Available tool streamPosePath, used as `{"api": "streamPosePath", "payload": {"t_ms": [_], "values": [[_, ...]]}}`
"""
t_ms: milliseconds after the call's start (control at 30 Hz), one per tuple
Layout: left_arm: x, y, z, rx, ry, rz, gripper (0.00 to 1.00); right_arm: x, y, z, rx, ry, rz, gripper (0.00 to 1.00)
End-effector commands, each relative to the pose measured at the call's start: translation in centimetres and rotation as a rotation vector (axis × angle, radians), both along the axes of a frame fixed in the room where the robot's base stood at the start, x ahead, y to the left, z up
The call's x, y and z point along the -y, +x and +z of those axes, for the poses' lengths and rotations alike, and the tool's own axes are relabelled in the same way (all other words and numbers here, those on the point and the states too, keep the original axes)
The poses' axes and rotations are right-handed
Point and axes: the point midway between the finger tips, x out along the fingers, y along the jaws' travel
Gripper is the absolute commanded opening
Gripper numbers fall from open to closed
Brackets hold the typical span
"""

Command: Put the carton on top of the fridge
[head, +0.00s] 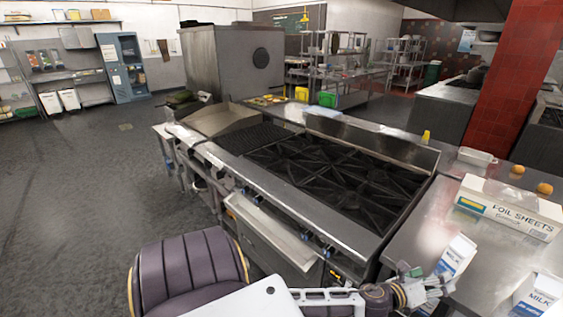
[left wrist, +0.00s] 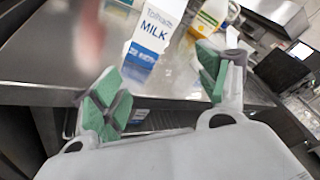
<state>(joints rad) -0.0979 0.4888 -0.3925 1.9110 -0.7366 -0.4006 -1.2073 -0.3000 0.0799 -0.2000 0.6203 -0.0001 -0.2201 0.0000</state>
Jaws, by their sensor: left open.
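A white milk carton (head: 457,255) with blue lettering stands upright on the steel counter. It is also in the left wrist view (left wrist: 152,45), where it stands beyond and between my fingers, near the counter's edge. My left gripper (head: 438,286) is open and empty just in front of this carton. In the left wrist view my open gripper (left wrist: 161,86) shows its green pads well apart. A second milk carton (head: 541,296) stands at the lower right in the head view. I cannot identify the fridge for certain. My right gripper is out of view.
A foil sheets box (head: 508,210), a clear container (head: 477,157) and oranges (head: 544,189) are on the steel counter (head: 420,235). A stove (head: 325,170) adjoins it on the left. A large steel cabinet (head: 212,62) stands farther back. Floor at left is clear.

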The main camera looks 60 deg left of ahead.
Motion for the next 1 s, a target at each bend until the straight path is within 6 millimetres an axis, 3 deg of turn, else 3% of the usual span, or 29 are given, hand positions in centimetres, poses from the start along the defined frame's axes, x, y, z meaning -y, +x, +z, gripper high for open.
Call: {"api": "streamPosePath", "payload": {"t_ms": [267,367,667,867,1000], "values": [[0.8,-1.1,-5.4,-0.175,-0.530,0.088,0.75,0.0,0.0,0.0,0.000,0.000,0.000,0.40],[0.6,-1.8,-8.5,-0.248,-0.695,0.141,0.75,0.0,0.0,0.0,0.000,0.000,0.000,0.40],[-1.8,-5.6,-22.1,-0.465,-0.992,0.366,0.75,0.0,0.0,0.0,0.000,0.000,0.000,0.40],[-3.7,-10.1,-30.9,-0.586,-1.114,0.536,0.75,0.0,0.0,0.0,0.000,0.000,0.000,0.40],[-4.7,-14.2,-36.7,-0.662,-1.194,0.667,0.75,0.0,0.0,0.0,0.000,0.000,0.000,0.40]]}}
